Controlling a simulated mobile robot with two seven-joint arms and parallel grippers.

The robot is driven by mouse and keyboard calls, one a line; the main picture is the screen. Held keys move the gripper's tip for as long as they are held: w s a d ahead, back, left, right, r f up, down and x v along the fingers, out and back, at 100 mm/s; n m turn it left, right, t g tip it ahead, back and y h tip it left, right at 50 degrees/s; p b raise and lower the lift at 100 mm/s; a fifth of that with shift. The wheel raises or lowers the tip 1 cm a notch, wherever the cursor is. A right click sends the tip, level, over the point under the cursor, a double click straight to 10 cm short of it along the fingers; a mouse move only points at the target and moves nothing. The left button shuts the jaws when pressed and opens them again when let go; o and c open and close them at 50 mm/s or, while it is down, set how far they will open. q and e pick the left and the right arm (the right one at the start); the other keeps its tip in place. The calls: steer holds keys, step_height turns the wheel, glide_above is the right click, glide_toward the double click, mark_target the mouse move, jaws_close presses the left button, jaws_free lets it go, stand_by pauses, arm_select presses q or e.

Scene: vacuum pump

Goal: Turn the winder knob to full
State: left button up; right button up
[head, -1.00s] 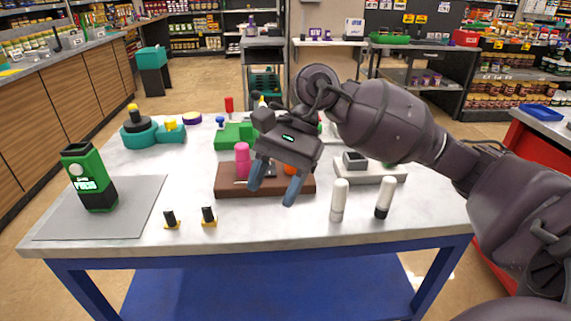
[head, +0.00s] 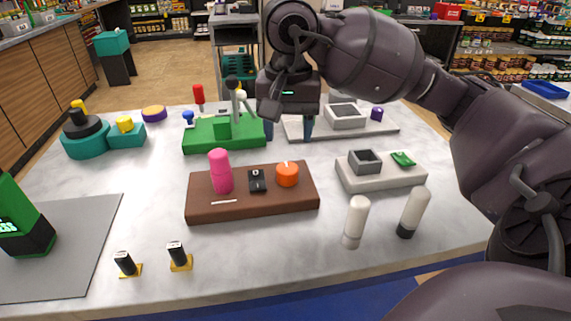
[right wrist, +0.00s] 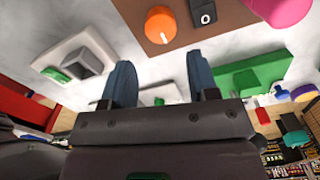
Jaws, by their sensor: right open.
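The orange round knob (head: 287,174), which looks like the winder knob, sits at the right end of a brown board (head: 250,209). Its white mark points towards the board's far edge in the head view. The knob also shows at the top of the right wrist view (right wrist: 159,24). Beside it are a black switch (head: 257,181) and a pink upright piece (head: 221,172). My right gripper (head: 289,128) is open and empty beyond the board, fingers pointing down, apart from the knob. Its two fingers show in the right wrist view (right wrist: 161,82).
A green base (head: 210,135) with upright levers stands left of my right gripper. A pale block (head: 380,178) with a grey socket and green piece is right of the board. Two white cylinders (head: 357,220) (head: 412,210) stand in front. Bare tabletop (head: 270,245) lies before the board.

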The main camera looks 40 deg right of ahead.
mark_target(288, 167)
step_height(288, 167, down, 7)
steer(key=shift+f+b, duration=0.1)
steer(key=shift+b, duration=0.45)
arm_select(q)
steer(key=shift+w+d+f, duration=0.15)
steer(key=shift+w+f, duration=0.25)
steer(key=shift+w, duration=0.05)
arm_select(e)
steer(key=shift+w+f, duration=0.1)
steer(key=shift+f, duration=0.4)
steer(key=c, duration=0.6)
arm_select(q)
steer(key=shift+s+f, duration=0.3)
steer(key=shift+s, duration=0.1)
arm_select(e)
steer(key=shift+c, duration=0.2)
